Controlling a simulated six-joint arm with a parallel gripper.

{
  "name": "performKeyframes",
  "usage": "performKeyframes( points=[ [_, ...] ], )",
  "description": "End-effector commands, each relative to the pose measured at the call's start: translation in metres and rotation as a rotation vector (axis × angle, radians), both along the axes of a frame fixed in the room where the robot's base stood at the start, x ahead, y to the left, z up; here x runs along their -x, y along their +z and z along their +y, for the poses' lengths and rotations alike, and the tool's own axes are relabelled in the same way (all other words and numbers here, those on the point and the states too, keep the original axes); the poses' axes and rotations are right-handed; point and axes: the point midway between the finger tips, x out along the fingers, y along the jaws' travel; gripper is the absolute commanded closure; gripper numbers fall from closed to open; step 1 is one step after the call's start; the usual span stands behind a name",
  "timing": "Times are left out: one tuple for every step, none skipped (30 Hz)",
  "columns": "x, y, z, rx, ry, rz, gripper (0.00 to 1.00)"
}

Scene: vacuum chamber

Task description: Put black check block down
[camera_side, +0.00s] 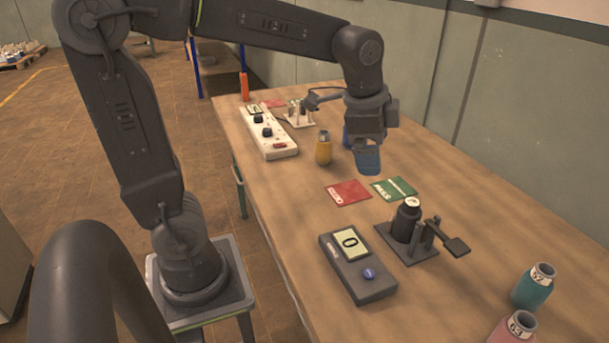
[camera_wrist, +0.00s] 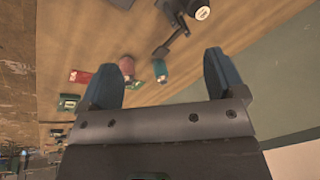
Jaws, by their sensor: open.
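The black check block (camera_side: 407,220), a dark cylinder with a white top, stands upright in a dark fixture (camera_side: 420,252) on the table. The fixture has a lever with a flat pad at its right. The block's pale top also shows at the upper edge of the wrist view (camera_wrist: 200,11). My gripper (camera_side: 358,150) is above the table, behind the block and apart from it. Its two blue fingers are spread with nothing held between them, as the wrist view (camera_wrist: 160,82) shows.
A grey readout box (camera_side: 358,265) showing 0 lies in front of the fixture. A red card (camera_side: 348,192) and a green card (camera_side: 394,188) lie behind it. A yellow bottle (camera_side: 323,150) stands left of my gripper. Teal (camera_side: 533,287) and pink (camera_side: 514,328) bottles stand at the right.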

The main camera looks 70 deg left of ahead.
Motion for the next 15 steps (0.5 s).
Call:
performKeyframes(
  points=[
    [0.023, 0.005, -0.003, 0.026, 0.086, -0.039, 0.11],
    [0.035, 0.006, -0.005, 0.044, 0.141, -0.057, 0.11],
    [0.051, 0.005, -0.007, 0.070, 0.212, -0.081, 0.11],
    [0.062, 0.005, -0.008, 0.090, 0.264, -0.099, 0.11],
    [0.072, 0.003, -0.009, 0.110, 0.315, -0.115, 0.11],
    [0.085, 0.001, -0.010, 0.137, 0.377, -0.135, 0.11],
    [0.093, -0.001, -0.011, 0.157, 0.421, -0.150, 0.11],
    [0.101, -0.003, -0.012, 0.175, 0.459, -0.163, 0.11],
    [0.110, -0.007, -0.013, 0.198, 0.508, -0.176, 0.11],
    [0.116, -0.009, -0.013, 0.214, 0.538, -0.186, 0.11],
    [0.121, -0.011, -0.014, 0.228, 0.565, -0.194, 0.11],
    [0.126, -0.014, -0.014, 0.244, 0.596, -0.202, 0.11],
    [0.129, -0.016, -0.014, 0.254, 0.614, -0.208, 0.11],
    [0.131, -0.017, -0.015, 0.261, 0.629, -0.210, 0.11],
    [0.134, -0.018, -0.015, 0.270, 0.644, -0.215, 0.11]
  ],
)
